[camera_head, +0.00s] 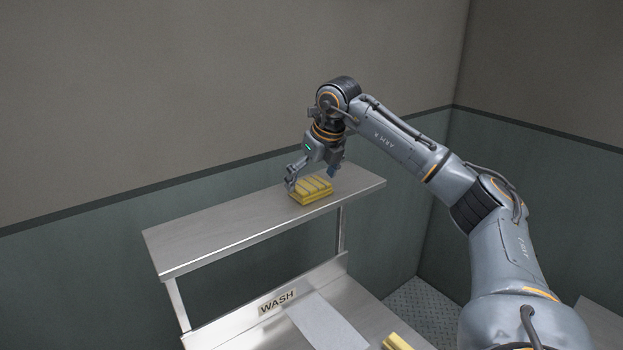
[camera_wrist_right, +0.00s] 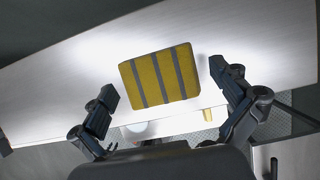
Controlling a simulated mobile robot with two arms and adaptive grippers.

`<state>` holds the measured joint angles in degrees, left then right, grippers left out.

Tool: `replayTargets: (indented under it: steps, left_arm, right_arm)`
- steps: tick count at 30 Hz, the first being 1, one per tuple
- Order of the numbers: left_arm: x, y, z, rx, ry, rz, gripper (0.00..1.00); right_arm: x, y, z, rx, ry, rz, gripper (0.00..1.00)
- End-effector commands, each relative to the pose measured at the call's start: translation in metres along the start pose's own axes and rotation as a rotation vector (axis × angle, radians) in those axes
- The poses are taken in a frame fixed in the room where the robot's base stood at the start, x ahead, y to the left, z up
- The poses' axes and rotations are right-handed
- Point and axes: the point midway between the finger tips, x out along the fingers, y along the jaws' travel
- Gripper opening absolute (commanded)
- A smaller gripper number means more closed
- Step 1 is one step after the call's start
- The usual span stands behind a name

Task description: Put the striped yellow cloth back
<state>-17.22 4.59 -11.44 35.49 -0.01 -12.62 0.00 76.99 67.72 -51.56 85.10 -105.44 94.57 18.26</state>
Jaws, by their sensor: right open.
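The striped yellow cloth (camera_head: 311,195) is a folded yellow block with grey stripes. It lies flat on the raised metal shelf (camera_head: 215,235), toward its right end. In the right wrist view the cloth (camera_wrist_right: 160,78) shows its striped top, and the pale shelf (camera_wrist_right: 60,75) lies under it. My right gripper (camera_head: 312,177) is just above the cloth, pointing down. Its fingers are spread wide, one on each side of the cloth, with visible gaps in the wrist view. My left gripper is not in view.
Below the shelf is a metal counter with a WASH label (camera_head: 277,302) and a grey strip (camera_head: 327,325). Part of another yellow item (camera_head: 396,341) shows at the bottom edge. Walls stand behind and to the right. The shelf's left part is clear.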

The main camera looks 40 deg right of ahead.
Motion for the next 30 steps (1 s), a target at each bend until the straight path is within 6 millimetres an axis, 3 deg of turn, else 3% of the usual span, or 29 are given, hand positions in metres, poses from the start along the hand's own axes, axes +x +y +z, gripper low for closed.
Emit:
replayTargets:
  steps: [8,15,24,30]
  left_arm:
    - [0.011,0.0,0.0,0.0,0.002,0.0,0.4]
    - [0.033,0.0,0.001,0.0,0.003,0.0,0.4]
    - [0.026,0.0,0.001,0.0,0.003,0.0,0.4]
    - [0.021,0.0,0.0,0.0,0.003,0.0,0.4]
  right_arm:
    - [0.004,0.0,-0.002,0.0,-0.005,0.001,1.0]
    - [-0.049,0.006,0.003,-0.002,-0.012,0.004,1.0]
    - [-0.12,0.004,0.005,0.0,-0.007,-0.001,1.0]
    - [-0.134,0.005,0.004,0.0,-0.003,0.0,1.0]
